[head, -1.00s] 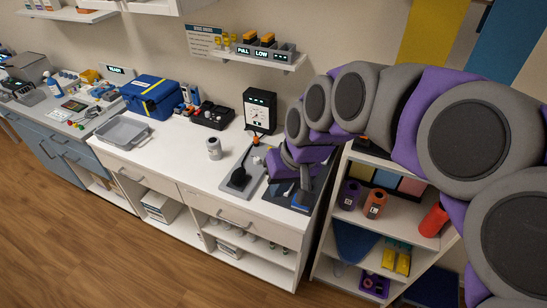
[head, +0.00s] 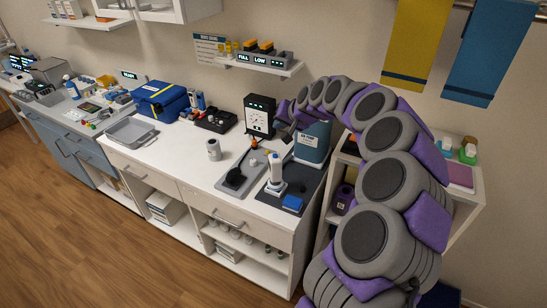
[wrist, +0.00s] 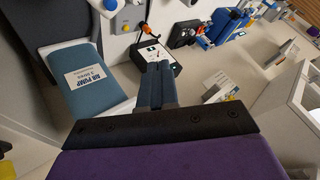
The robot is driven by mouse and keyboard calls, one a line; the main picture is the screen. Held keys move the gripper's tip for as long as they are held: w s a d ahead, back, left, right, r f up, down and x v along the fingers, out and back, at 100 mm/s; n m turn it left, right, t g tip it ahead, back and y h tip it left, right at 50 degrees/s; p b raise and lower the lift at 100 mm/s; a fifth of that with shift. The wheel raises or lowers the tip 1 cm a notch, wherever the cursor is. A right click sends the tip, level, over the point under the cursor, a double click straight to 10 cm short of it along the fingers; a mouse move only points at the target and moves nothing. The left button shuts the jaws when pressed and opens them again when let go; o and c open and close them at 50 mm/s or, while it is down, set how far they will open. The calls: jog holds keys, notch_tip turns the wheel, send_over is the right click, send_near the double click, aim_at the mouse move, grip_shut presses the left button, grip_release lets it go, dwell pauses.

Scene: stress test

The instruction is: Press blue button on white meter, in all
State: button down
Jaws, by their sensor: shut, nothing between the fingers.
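A white upright device (head: 276,170) stands on a dark mat on the white counter. In the wrist view, a white device (wrist: 97,4) at the top edge carries a round blue spot (wrist: 110,4) that looks like a button. A black box with a white dial (head: 258,116) stands at the back of the counter; it also shows in the wrist view (wrist: 168,70). My gripper (head: 284,112) is beside this box, on its right, partly hidden by my arm. In the wrist view its fingers (wrist: 155,78) are together and empty, apart from the white device.
A teal air pump (head: 313,145) stands between the white device and my arm. A blue pad (head: 292,202) lies at the mat's front. A grey tray (head: 232,184) with a black tool lies left of it, with a white cylinder (head: 213,149) beyond. Open counter lies farther left.

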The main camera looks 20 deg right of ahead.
aim_at(276, 156)
jog(key=f+b, duration=0.1)
jog(key=f, duration=0.1)
jog(key=a+f+b, duration=0.1)
jog(key=f, duration=0.2)
jog(key=f+b, duration=0.1)
jog(key=f, duration=0.2)
jog(key=shift+a+f+b, duration=0.2)
jog(key=shift+f+b, duration=0.05)
jog(key=shift+b, duration=0.05)
jog(key=shift+d+f, duration=0.15)
jog(key=shift+d, duration=0.45)
jog(key=shift+a, duration=0.7)
jog(key=shift+d, duration=0.55)
jog(key=shift+a, duration=0.4)
jog(key=shift+d, duration=0.25)
jog(key=shift+a+f, duration=0.1)
jog(key=shift+a, duration=0.05)
